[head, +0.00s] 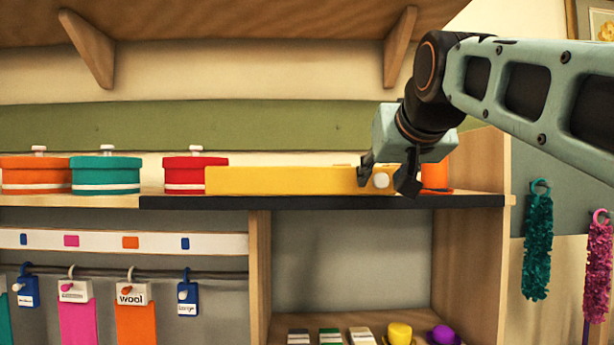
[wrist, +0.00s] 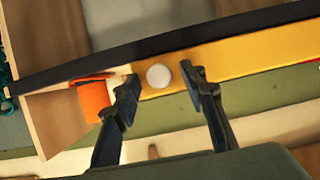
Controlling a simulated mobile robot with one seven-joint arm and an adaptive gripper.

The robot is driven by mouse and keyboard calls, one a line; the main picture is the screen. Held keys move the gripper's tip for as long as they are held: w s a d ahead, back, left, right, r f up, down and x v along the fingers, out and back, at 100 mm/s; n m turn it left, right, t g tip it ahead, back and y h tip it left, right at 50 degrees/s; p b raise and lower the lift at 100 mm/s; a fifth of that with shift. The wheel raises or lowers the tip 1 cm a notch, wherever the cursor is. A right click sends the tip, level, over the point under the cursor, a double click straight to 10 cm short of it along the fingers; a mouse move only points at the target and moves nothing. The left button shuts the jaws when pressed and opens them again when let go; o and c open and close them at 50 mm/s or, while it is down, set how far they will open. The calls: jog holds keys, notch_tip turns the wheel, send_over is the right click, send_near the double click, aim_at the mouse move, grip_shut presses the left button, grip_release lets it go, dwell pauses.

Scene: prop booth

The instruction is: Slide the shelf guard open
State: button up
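The shelf guard is a long yellow panel (head: 285,181) standing along the front of the upper shelf, over its black edge rail (head: 320,202). A round white knob (head: 381,181) sits near the panel's right end; it also shows in the wrist view (wrist: 158,75). My gripper (head: 388,184) is at this knob. In the wrist view its two fingers (wrist: 165,90) are spread apart, one on each side of the knob, with visible gaps. The yellow panel (wrist: 245,60) runs off to the right there.
Red (head: 195,175), teal (head: 106,175) and orange (head: 36,175) lidded tins stand left on the shelf. An orange item (head: 435,177) stands right of my gripper, near the wooden side panel (head: 483,165). Dusters (head: 537,245) hang at right.

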jog(key=v, duration=1.2)
dwell(0.3)
jog(key=s+f+g+p, duration=0.1)
jog(key=s+f, duration=0.3)
jog(key=f, duration=1)
jog(key=s+a+f+g+p, duration=0.1)
jog(key=s+f+g, duration=0.3)
jog(key=f, duration=1)
jog(key=s+a+f+g+p, duration=0.1)
jog(key=s+f+g, duration=0.2)
jog(key=f, duration=1.1)
jog(key=shift+s+f, duration=0.3)
jog(key=shift+s, duration=0.7)
